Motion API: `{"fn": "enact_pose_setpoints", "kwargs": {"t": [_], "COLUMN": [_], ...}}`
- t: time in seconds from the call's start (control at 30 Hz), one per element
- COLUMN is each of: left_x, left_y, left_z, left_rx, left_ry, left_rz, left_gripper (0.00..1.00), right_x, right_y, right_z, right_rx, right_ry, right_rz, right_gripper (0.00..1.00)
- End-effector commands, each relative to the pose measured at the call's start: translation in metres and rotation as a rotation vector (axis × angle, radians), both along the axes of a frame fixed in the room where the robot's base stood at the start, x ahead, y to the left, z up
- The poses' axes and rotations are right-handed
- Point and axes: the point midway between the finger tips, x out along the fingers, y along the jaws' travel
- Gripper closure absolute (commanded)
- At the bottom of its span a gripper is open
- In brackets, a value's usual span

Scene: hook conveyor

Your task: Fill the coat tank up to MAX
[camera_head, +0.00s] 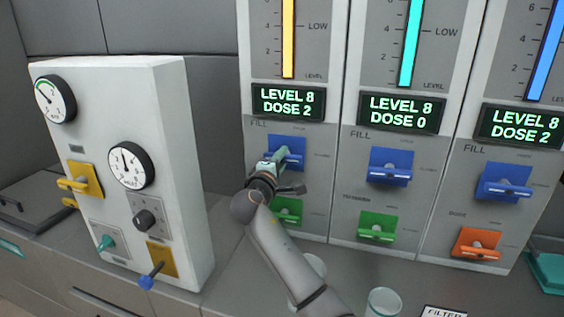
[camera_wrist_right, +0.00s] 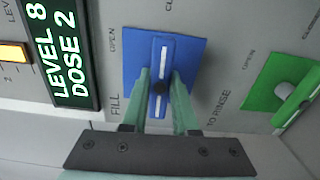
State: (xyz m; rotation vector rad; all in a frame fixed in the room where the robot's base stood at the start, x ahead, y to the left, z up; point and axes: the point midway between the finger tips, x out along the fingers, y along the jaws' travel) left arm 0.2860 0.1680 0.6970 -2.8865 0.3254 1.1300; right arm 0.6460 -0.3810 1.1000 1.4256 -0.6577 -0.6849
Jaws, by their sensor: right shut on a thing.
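My right gripper (camera_head: 277,164) is shut on the handle of the blue FILL valve (camera_head: 291,143) on the left tank panel. In the right wrist view, the fingers (camera_wrist_right: 160,95) close on both sides of the blue handle (camera_wrist_right: 161,65). The handle's end lines up with a partly cut-off label starting "CLO". The panel's display (camera_head: 289,103) reads LEVEL 8, DOSE 2, below a yellow level column (camera_head: 288,40). Its green valve (camera_head: 288,208) sits below, marked TO RINSE in the wrist view. Which tank is the coat tank cannot be told. My left gripper is not in view.
The middle panel has a cyan column (camera_head: 408,45) and a display (camera_head: 401,112) reading LEVEL 8, DOSE 0. The right panel's display (camera_head: 521,125) reads LEVEL 8, DOSE 2. A white gauge box (camera_head: 180,150) stands at left. A clear cup (camera_head: 383,302) stands on the counter.

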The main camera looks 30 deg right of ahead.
Motion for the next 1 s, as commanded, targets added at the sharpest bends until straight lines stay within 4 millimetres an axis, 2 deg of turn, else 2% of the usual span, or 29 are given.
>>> {"fn": "enact_pose_setpoints", "kwargs": {"t": [0.37, 0.4, 0.63, 1.0], "left_x": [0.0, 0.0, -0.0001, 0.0], "left_y": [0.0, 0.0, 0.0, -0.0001], "left_z": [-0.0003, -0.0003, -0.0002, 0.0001], "left_rx": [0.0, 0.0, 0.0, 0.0], "left_ry": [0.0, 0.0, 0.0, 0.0], "left_rz": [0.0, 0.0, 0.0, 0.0], "left_gripper": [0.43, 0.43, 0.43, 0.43], "right_x": [0.0002, 0.0002, 0.0001, 0.0002], "right_y": [0.0007, 0.0007, 0.0005, -0.0005], "right_z": [-0.0006, -0.0007, -0.0005, 0.0], "right_rx": [0.005, 0.004, 0.003, 0.002], "right_ry": [-0.002, -0.002, -0.002, -0.002], "right_rz": [0.001, 0.001, 0.001, 0.001], "right_gripper": [1.0, 0.69, 0.43, 0.43]}}
